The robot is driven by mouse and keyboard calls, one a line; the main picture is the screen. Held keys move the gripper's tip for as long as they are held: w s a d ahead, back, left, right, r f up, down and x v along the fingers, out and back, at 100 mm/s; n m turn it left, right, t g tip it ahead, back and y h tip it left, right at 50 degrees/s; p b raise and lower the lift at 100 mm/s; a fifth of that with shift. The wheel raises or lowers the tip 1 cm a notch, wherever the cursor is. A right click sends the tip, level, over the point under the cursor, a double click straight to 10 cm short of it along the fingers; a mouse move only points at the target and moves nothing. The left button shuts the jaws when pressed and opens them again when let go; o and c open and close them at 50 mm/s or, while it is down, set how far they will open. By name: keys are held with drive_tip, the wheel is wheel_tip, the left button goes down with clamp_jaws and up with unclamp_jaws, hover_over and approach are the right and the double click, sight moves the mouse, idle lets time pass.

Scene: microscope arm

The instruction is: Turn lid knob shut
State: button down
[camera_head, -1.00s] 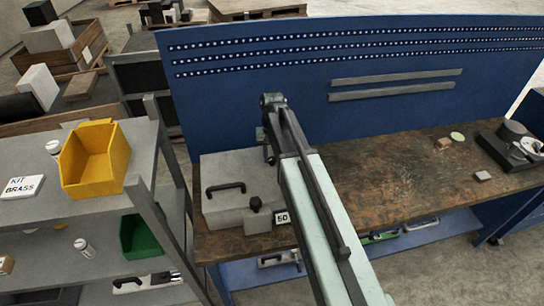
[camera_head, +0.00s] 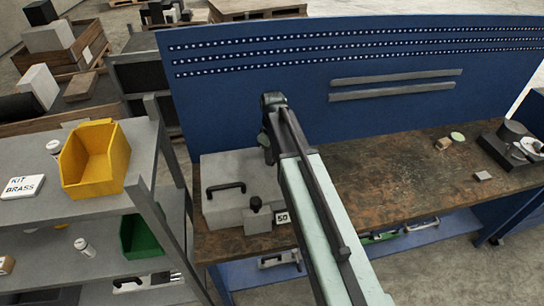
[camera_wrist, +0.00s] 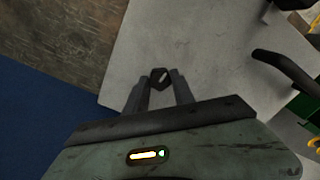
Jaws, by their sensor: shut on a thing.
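The grey case (camera_head: 225,211) stands on the bench at the left, with its pale lid filling the middle of the wrist view (camera_wrist: 215,75). A small dark knob (camera_wrist: 160,75) with a light bar across its face sits over the lid. My gripper (camera_wrist: 160,84) is shut on the knob, one finger on each side. In the head view my arm hides the knob and the fingertips. A black handle (camera_head: 226,187) is on the case; a dark handle bar also shows at the right of the wrist view (camera_wrist: 283,68).
A small grey block with a black round top (camera_head: 256,207) and a "50" tag (camera_head: 282,217) stand at the case's front. A blue pegboard (camera_head: 420,65) rises behind the bench (camera_head: 380,170). A shelf with a yellow bin (camera_head: 95,160) is at the left.

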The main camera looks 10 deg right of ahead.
drive_tip(key=shift+n, duration=0.6)
drive_tip(key=c, duration=1.1)
unclamp_jaws()
drive_tip(key=shift+o, duration=0.2)
wheel_tip(320, 180, up, 8)
drive_tip(key=p, duration=0.8)
drive_tip(key=shift+f, duration=0.1)
